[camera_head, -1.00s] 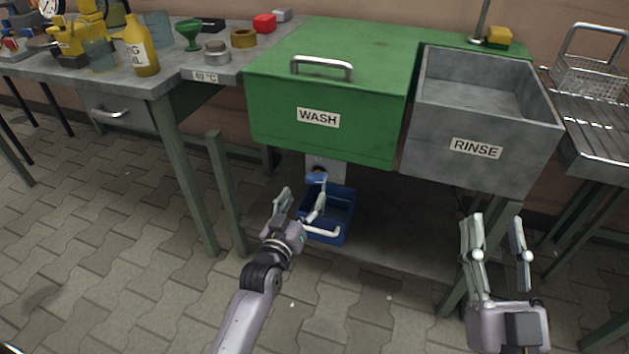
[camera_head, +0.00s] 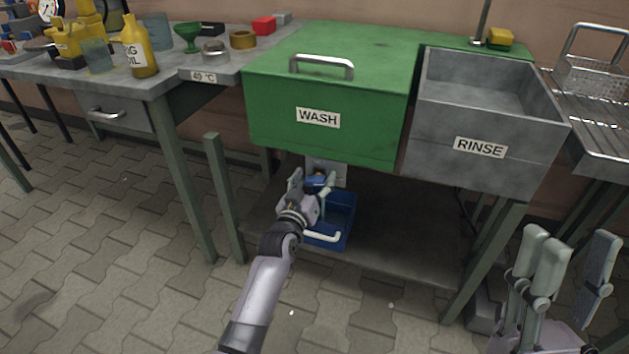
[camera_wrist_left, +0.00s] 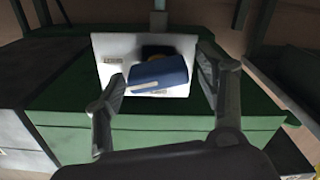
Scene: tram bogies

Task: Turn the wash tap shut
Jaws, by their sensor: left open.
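The green wash basin (camera_head: 335,130) has its lid down and carries a WASH label. Below it is a pale plate (camera_head: 340,172) with the blue tap handle (camera_head: 320,181), partly hidden by my left gripper. In the left wrist view the blue handle (camera_wrist_left: 160,73) lies between the open fingers, with a pale stripe along its edge; I cannot tell whether the fingers touch it. My left gripper (camera_head: 313,186) is open at the tap, under the basin. My right gripper (camera_head: 575,270) is open and empty at the lower right, in front of the rinse basin.
A blue bucket (camera_head: 340,218) with a white handle stands on the low shelf (camera_head: 400,250) beneath the tap. The grey rinse basin (camera_head: 485,130) is right of the wash basin. Table legs (camera_head: 225,195) stand left of my left arm. The floor in front is clear.

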